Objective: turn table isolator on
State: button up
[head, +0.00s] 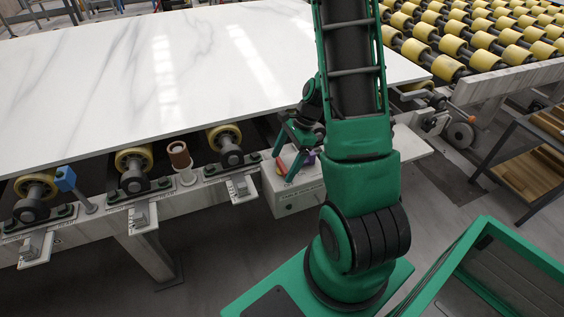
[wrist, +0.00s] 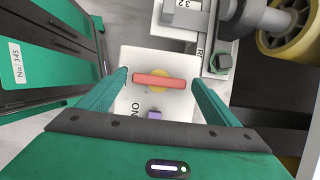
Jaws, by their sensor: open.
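The table isolator is a red bar handle (wrist: 153,80) on a yellow disc (wrist: 158,89), set on a pale box (wrist: 120,110). In the wrist view the bar lies crosswise, its ends towards my two fingers. An "ON" label and a small purple part (wrist: 155,114) sit below it in that view. My gripper (wrist: 158,74) is open, with one finger on each side of the bar and a visible gap at both ends. In the head view my gripper (head: 292,152) is at the box (head: 298,200) on the table's front rail, and partly hides the handle.
A large white marble slab (head: 170,75) lies on the roller table just behind the box. A brown-topped post (head: 180,155) and a blue-topped post (head: 66,180) stand on the rail to the left. A wooden-shelved rack (head: 545,175) stands at right.

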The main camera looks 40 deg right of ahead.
jog(key=shift+c, duration=0.3)
jog(key=c, duration=1)
